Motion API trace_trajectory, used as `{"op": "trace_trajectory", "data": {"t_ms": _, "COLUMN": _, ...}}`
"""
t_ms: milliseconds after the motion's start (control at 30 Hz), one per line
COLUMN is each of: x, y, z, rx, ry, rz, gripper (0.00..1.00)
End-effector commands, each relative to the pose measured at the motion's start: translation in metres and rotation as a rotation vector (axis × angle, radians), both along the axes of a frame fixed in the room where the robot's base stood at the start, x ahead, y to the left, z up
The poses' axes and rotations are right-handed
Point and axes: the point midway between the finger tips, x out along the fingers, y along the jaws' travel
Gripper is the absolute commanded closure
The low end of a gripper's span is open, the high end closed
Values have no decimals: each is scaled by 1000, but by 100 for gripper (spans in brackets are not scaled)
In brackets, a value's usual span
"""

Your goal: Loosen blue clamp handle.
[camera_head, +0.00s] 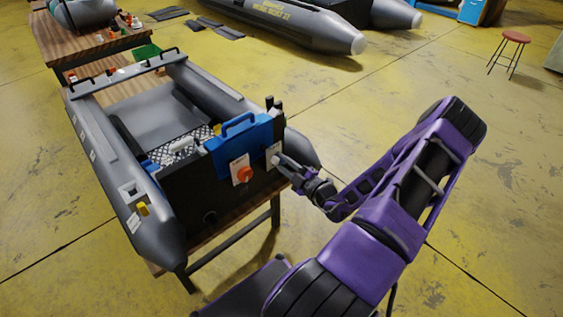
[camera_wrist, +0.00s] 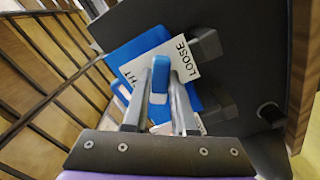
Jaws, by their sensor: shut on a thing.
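The blue clamp handle (camera_wrist: 161,70) sits between my fingertips in the wrist view, and my gripper (camera_wrist: 161,88) is shut on it. A white label (camera_wrist: 182,60) behind it reads LOOSE at the upper right, with part of another word at the left. A blue plate (camera_wrist: 138,52) lies behind the label. In the head view my gripper (camera_head: 283,160) is at the right end of the boat's dark transom (camera_head: 215,195), by a white label (camera_head: 272,153). The handle is too small or hidden to make out there.
A blue bracket (camera_head: 240,140) straddles the transom, left of my gripper, with an orange knob (camera_head: 244,175) on a white label. The grey inflatable boat (camera_head: 135,215) rests on a wooden table (camera_head: 265,200). Yellow floor (camera_head: 500,180) is open at the right.

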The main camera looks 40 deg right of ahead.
Motion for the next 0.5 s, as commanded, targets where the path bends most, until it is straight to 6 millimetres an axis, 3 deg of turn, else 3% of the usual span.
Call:
{"op": "trace_trajectory", "data": {"t_ms": 267, "x": 0, "y": 0, "z": 0, "rx": -36, "ry": -2, "rz": 1, "gripper": 100}}
{"op": "trace_trajectory", "data": {"t_ms": 500, "x": 0, "y": 1, "z": 0, "rx": -348, "ry": -27, "rz": 1, "gripper": 100}}
